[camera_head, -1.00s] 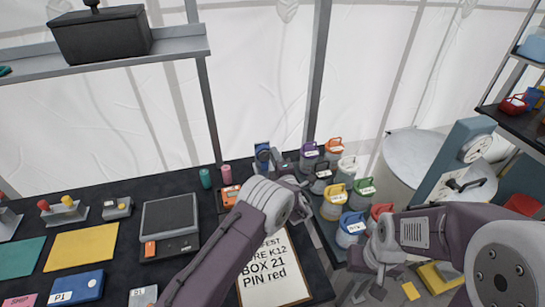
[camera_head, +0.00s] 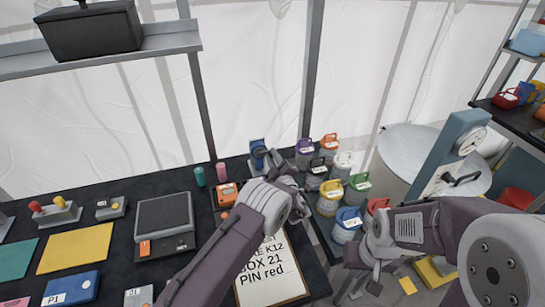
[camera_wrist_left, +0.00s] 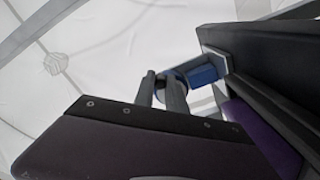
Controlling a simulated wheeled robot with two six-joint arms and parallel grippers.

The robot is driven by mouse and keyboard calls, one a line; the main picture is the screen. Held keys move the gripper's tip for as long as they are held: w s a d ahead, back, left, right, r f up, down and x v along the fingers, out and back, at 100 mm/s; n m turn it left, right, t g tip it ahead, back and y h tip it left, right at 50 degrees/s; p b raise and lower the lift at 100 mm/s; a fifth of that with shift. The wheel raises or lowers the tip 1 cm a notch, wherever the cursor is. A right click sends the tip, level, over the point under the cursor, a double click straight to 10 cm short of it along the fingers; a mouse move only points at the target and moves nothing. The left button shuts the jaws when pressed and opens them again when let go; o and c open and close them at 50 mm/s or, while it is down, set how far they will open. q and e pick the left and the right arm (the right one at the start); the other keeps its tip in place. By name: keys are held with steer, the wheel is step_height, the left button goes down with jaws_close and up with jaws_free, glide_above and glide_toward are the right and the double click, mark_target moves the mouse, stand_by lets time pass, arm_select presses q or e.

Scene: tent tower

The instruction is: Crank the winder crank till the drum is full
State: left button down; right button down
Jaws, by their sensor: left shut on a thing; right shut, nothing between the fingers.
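The winder (camera_head: 257,148), with a blue body, stands at the back right of the dark table. My left gripper (camera_head: 284,165) is beside it on its right, shut on what seems to be the winder's crank, which the fingers mostly hide. In the left wrist view a blue block (camera_wrist_left: 204,75) and grey posts (camera_wrist_left: 172,90) of the winder show beyond the dark fingers. How full the drum is cannot be told. My right gripper (camera_head: 362,286) is shut and empty, low at the right, away from the winder.
Several lidded pots with coloured handles, one with a blue lid (camera_head: 349,217), stand close to the right of the winder. A clipboard sheet (camera_head: 270,270) lies in front. An orange device (camera_head: 226,194) and a pink cylinder (camera_head: 221,172) stand at the left.

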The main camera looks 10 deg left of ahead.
arm_select(q)
steer(key=shift+f, duration=0.1)
stand_by(0.3)
steer(key=c, duration=1.4)
jaws_free()
steer(key=shift+o, duration=0.2)
steer(key=v, duration=0.8)
steer(key=shift+s+d+b, duration=0.15)
steer(key=shift+b, duration=0.25)
steer(key=shift+s+d, duration=0.1)
steer(key=shift+s, duration=0.3)
